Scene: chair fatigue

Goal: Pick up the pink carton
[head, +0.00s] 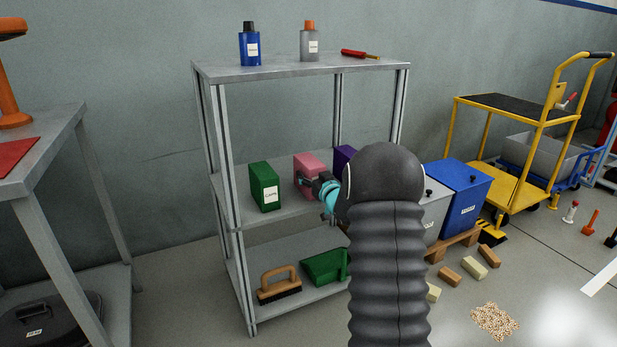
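The pink carton (305,163) stands upright on the middle shelf of a grey metal rack, between a green carton (264,183) on its left and a purple carton (344,157) on its right. My gripper (308,178) is in front of the pink carton and overlaps its front face. My dark arm comes up from the lower right and hides part of the shelf and the purple carton. The gripper's fingers are small and dark here. I cannot tell whether they are open or shut, or touch the carton.
The rack (300,68) holds a blue bottle (250,47), a grey bottle (309,43) and a red screwdriver (358,54) on top. A brush (280,287) and green dustpan (323,267) lie below. Bins, a yellow cart (513,150), loose blocks and spilled granules (495,321) are at right.

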